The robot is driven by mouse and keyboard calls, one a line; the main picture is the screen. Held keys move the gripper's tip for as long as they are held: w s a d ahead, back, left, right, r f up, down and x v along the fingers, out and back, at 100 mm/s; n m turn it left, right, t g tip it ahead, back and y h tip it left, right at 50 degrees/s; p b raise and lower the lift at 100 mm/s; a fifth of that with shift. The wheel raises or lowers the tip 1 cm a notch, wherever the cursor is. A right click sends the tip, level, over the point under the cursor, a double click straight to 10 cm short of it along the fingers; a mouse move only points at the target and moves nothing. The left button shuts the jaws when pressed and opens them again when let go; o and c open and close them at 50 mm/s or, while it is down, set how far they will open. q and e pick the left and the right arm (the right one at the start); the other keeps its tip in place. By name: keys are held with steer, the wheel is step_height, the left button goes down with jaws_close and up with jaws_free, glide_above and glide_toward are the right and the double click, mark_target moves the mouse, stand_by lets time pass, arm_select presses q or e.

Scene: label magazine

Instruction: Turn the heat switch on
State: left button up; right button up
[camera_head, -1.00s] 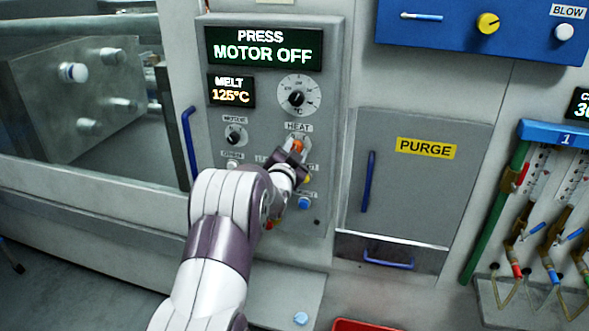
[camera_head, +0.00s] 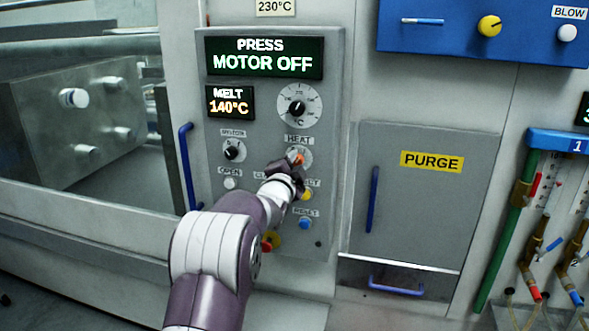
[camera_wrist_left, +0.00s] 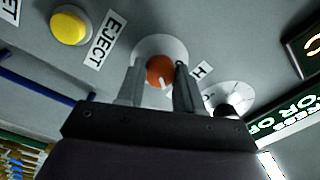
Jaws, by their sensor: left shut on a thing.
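The heat switch (camera_head: 296,157) is an orange knob on a pale round plate under the HEAT label (camera_head: 298,140). In the left wrist view the orange knob (camera_wrist_left: 160,71) has a white pointer mark and sits between my two fingers. My left gripper (camera_head: 291,164) reaches up to the panel from below and is shut on the knob. It also shows in the left wrist view (camera_wrist_left: 160,82). The arm and gripper hide part of the plate and some labels below. The melt display (camera_head: 230,101) reads 140°C. My right gripper is not in view.
Close by are the motor switch (camera_head: 234,150), the temperature dial (camera_head: 298,106), a yellow button (camera_head: 306,195), a blue button (camera_head: 305,224) and a white button (camera_head: 230,183). The purge door (camera_head: 415,210) stands to the right. The press display (camera_head: 264,58) reads MOTOR OFF.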

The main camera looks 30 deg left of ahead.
arm_select(q)
steer(key=o, duration=1)
steer(key=shift+o, duration=0.2)
steer(key=shift+s+d+f, duration=0.1)
steer(key=shift+s, duration=0.25)
steer(key=b+v, duration=0.4)
steer(key=v, duration=0.8)
